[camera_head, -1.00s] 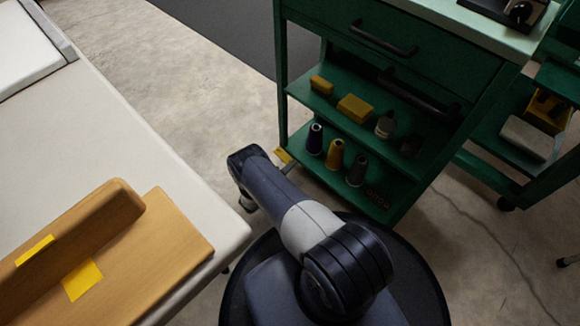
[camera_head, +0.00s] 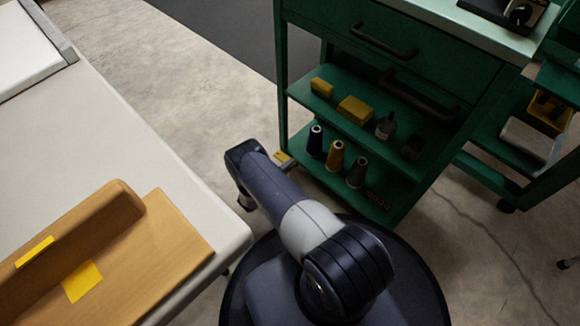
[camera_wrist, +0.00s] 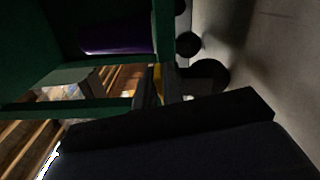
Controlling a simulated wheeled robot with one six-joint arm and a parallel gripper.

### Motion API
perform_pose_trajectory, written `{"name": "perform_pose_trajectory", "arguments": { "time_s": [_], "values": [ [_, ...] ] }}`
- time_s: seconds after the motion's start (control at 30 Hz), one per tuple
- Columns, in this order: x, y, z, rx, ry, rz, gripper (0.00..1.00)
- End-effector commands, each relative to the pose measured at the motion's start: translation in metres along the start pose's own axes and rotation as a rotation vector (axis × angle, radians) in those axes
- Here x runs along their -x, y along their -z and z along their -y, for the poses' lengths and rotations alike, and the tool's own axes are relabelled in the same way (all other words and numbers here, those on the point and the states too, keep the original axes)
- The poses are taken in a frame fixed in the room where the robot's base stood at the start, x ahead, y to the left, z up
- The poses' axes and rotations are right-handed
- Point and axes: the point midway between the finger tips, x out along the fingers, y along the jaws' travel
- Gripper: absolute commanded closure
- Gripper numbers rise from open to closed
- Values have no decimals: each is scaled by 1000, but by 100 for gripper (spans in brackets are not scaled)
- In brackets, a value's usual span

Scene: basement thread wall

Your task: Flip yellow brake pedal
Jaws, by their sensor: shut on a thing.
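The yellow brake pedal (camera_head: 282,157) is low at the near left corner of the green cart (camera_head: 400,205), just beyond my arm in the head view. Only a small part of it shows. In the wrist view, a small yellow patch of the pedal (camera_wrist: 158,74) shows between the dark fingers of my gripper (camera_wrist: 157,90). My gripper is shut on the pedal. The wrist view is dark, and the pedal's tilt cannot be told. In the head view my own arm mostly hides the gripper.
The cart's shelves hold yellow blocks (camera_head: 354,110) and several thread cones (camera_head: 335,155). A white table (camera_head: 120,150) with a wooden piece (camera_head: 160,250) stands at the left. Dark round wheels (camera_wrist: 208,75) lie close to my gripper. Bare concrete floor (camera_head: 190,85) is open behind.

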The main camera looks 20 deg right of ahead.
Motion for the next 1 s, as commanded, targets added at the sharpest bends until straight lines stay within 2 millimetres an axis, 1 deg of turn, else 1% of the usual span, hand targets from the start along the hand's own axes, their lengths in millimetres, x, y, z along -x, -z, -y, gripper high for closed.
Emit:
{"name": "perform_pose_trajectory", "arguments": {
  "time_s": [0.37,0.4,0.63,0.87,1.0],
  "values": [
    [0,0,-1,25,0,0,100],
    [0,0,-1,25,0,1,88],
    [0,0,-1,23,0,0,70],
    [0,0,-1,22,0,0,69],
    [9,0,-2,23,-1,-3,69]
  ]
}}
